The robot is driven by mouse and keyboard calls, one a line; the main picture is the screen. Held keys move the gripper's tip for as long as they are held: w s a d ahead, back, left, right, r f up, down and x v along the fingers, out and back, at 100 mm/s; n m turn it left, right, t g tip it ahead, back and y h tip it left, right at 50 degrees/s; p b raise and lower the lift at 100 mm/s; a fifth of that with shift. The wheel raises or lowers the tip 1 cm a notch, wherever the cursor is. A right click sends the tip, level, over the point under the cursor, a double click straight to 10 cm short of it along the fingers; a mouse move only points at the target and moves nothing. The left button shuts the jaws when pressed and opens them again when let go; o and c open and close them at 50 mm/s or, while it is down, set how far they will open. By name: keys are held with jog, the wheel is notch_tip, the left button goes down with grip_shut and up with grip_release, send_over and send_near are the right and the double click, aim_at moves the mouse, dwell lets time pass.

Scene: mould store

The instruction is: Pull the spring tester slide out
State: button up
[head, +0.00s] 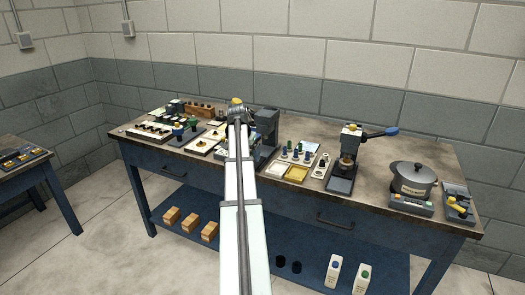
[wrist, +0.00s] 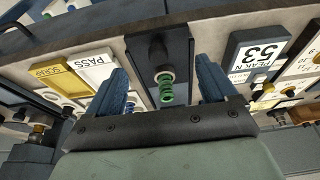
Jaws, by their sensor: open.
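The spring tester (head: 265,126) is a dark upright block on the bench, partly hidden behind my arm in the head view. In the wrist view its dark slide (wrist: 174,34) lies between my fingers, with a green spring (wrist: 166,90) on it. My gripper (wrist: 161,67) is open, one blue finger on each side of the slide, with visible gaps. It holds nothing. I cannot tell the fingers' height relative to the slide. In the head view my gripper (head: 238,110) is at the tester, its fingertips hidden.
On the bench (head: 395,153), a lever press (head: 347,150) and a pot (head: 413,180) stand further right. Small parts crowd the left.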

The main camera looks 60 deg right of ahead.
jog(key=shift+r, duration=2.55)
